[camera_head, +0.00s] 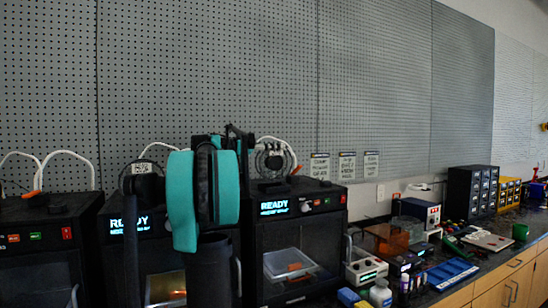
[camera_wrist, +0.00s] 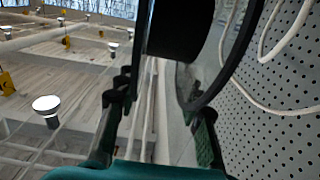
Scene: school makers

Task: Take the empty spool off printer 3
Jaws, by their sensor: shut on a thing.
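In the wrist view, the black spool (camera_wrist: 176,32) stands close to the camera, with a large thin round flange at its right. My gripper (camera_wrist: 160,112) has one dark finger left of the spool and one at the flange's lower edge, and is shut on it. In the head view, my teal-and-black gripper (camera_head: 222,143) is raised in front of the printers, its fingers pointing toward the wall. The gripper hides most of the spool there. A dark round part (camera_head: 272,160) sits on top of the right printer (camera_head: 325,222); I cannot tell whether it is a spool or a holder. No printer number is readable.
The middle printer (camera_head: 118,242) and left printer (camera_head: 38,235) stand in the row, with white tubes above them. A pegboard wall (camera_head: 220,70) is close behind.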

